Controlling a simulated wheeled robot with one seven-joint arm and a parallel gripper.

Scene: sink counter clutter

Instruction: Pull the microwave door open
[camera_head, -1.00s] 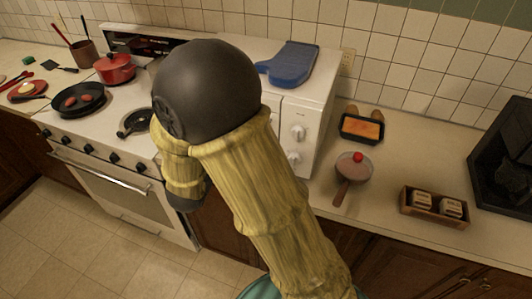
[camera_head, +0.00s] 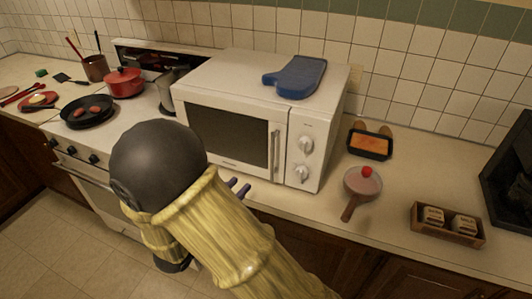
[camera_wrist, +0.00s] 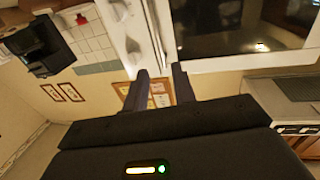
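The white microwave (camera_head: 210,82) stands on the counter. Its door (camera_head: 226,134) has a dark window and looks shut flat against the body. An upright handle (camera_head: 276,152) is at the door's right edge, beside the knob panel. My gripper (camera_head: 240,186) is low in front of the door, left of the handle's lower end, and partly hidden by my arm. In the wrist view my gripper (camera_wrist: 160,74) has its two dark fingers apart with nothing held between them. The pale door edge and handle area lie just beyond the fingertips; I cannot tell any contact.
A blue oven mitt (camera_head: 295,77) lies on the microwave. Right of it on the counter are a loaf pan (camera_head: 370,144), a small pan with a red item (camera_head: 362,182) and a wooden box (camera_head: 448,225). The stove with a red pot (camera_head: 124,83) is at left.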

